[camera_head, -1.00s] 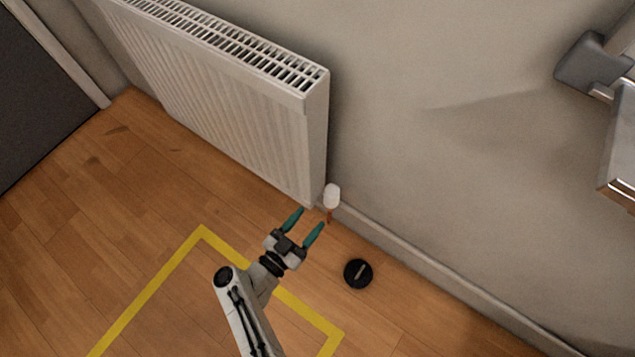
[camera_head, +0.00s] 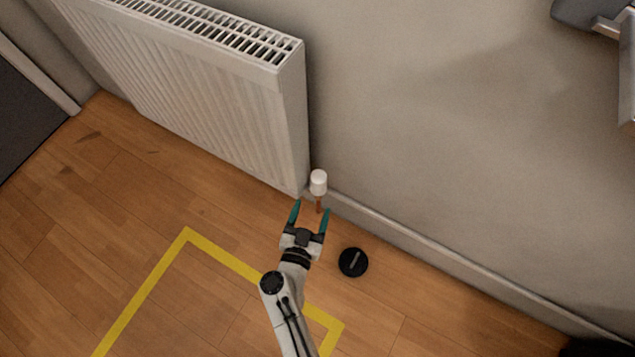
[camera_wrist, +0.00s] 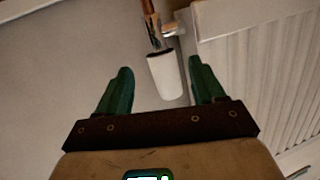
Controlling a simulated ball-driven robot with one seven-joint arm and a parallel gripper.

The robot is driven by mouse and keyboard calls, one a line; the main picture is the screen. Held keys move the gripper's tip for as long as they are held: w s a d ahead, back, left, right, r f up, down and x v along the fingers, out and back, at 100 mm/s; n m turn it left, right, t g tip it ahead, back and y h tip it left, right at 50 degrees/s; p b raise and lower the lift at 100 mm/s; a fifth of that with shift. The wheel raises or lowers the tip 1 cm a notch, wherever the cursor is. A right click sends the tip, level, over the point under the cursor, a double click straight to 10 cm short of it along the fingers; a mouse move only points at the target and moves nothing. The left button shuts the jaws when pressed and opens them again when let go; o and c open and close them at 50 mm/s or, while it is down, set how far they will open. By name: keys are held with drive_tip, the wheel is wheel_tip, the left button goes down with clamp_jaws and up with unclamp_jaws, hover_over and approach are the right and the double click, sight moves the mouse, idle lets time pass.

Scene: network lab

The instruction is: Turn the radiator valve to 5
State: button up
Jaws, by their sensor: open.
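The radiator valve (camera_head: 318,182) is a white cylindrical head on a copper pipe at the lower right corner of the white radiator (camera_head: 200,95). The valve head also shows in the wrist view (camera_wrist: 166,76), between the two fingers and beyond their tips, with the pipe and a metal fitting behind it. No number marks are legible on it. My gripper (camera_head: 310,207) is open and empty. Its green fingers point toward the valve, one to each side, and I see no contact. The gripper shows in the wrist view too (camera_wrist: 160,75).
A round black object (camera_head: 353,262) with a light bar lies on the wooden floor right of my gripper. Yellow tape (camera_head: 185,238) marks the floor. The wall and skirting (camera_head: 400,245) run along the right. A dark object (camera_head: 590,348) is at the lower right edge.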

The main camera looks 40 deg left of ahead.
sight(320, 186)
drive_tip(key=d+r+n+g+y+b, duration=0.4)
drive_tip(key=d+r+n+y+b, duration=0.1)
drive_tip(key=d+n+y+b, duration=0.15)
drive_tip(key=shift+y, duration=0.45)
drive_tip(key=p+x, duration=0.1)
drive_tip(key=x, duration=0.8)
drive_tip(key=shift+w+a+p, duration=0.15)
drive_tip(key=shift+a+p, duration=0.2)
drive_tip(key=shift+a, duration=0.05)
drive_tip(key=c, duration=1.1)
